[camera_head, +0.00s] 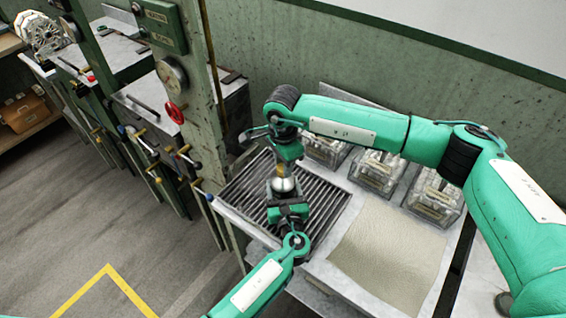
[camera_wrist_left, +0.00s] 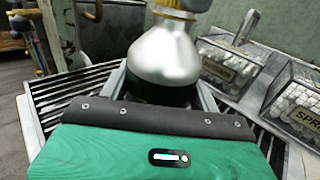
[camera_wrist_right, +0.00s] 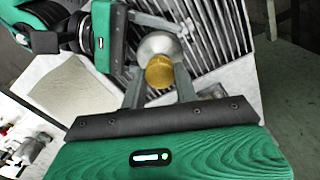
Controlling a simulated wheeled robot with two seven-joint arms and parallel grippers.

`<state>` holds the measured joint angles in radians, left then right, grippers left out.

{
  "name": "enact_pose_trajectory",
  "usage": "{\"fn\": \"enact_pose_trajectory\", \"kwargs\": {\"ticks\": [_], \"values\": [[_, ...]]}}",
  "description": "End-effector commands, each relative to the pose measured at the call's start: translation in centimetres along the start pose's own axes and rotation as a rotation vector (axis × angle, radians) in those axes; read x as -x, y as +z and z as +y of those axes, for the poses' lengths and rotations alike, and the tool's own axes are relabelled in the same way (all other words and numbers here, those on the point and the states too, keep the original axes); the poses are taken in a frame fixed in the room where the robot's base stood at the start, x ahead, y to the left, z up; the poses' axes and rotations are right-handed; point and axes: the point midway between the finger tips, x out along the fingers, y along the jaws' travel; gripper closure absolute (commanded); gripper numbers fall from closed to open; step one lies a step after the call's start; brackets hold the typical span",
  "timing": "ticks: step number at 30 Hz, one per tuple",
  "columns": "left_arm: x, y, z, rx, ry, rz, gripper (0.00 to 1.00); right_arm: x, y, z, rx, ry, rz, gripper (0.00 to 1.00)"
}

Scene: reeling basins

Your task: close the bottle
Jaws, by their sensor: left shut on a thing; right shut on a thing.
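A silver, round-shouldered bottle (camera_head: 283,185) stands over the slatted rack, between my two grippers. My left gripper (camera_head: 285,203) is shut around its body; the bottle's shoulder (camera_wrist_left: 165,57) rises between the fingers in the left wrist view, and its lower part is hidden. My right gripper (camera_head: 284,166) comes from above and is shut on the gold cap (camera_wrist_right: 160,72). The cap is in line with the bottle top, and the silver shoulder (camera_wrist_right: 158,46) shows just behind it. I cannot tell whether the cap is fully seated.
The slatted metal rack (camera_head: 327,207) lies beneath the grippers. A beige sheet (camera_head: 388,255) is to its right. Several clear labelled boxes (camera_head: 378,171) stand along the back. A green post with a red knob (camera_head: 175,112) stands at the left.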

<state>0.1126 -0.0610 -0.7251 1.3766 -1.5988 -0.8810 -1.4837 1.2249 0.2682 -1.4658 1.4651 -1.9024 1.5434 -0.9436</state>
Motion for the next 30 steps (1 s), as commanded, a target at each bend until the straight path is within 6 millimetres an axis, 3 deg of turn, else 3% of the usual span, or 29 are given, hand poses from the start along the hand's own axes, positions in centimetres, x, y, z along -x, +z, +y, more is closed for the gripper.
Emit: {"fn": "enact_pose_trajectory", "kwargs": {"ticks": [30], "values": [[-0.35, -0.05, 0.55, 0.001, 0.012, 0.0, 1.0, -0.37, 0.0, 0.15, -1.633, 0.007, 0.009, 0.97]]}}
